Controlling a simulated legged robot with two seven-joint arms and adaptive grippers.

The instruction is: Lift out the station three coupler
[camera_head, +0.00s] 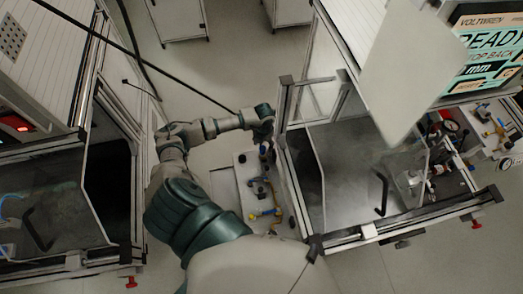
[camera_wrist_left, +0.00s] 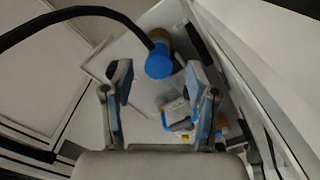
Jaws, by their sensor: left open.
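My left gripper (camera_head: 266,138) is at the end of my arm, over the upper part of a narrow white panel (camera_head: 226,196) between two machines. In the left wrist view my left gripper (camera_wrist_left: 160,72) is open, its two blue-grey fingers apart with nothing held. A blue round fitting with a brown end (camera_wrist_left: 158,62) shows between and beyond the fingertips. A smaller blue and white fitting (camera_wrist_left: 178,116) lies lower between the fingers. On the panel sit a dark fitting (camera_head: 262,188) and a yellow fitting (camera_head: 266,214). I cannot tell which is the station three coupler.
A framed machine (camera_head: 350,160) with a glass door and black handle (camera_head: 381,193) stands close right of my gripper. A screen (camera_head: 489,50) is at the upper right. Another enclosure (camera_head: 60,190) stands left. A black hose (camera_wrist_left: 70,14) arcs across the wrist view.

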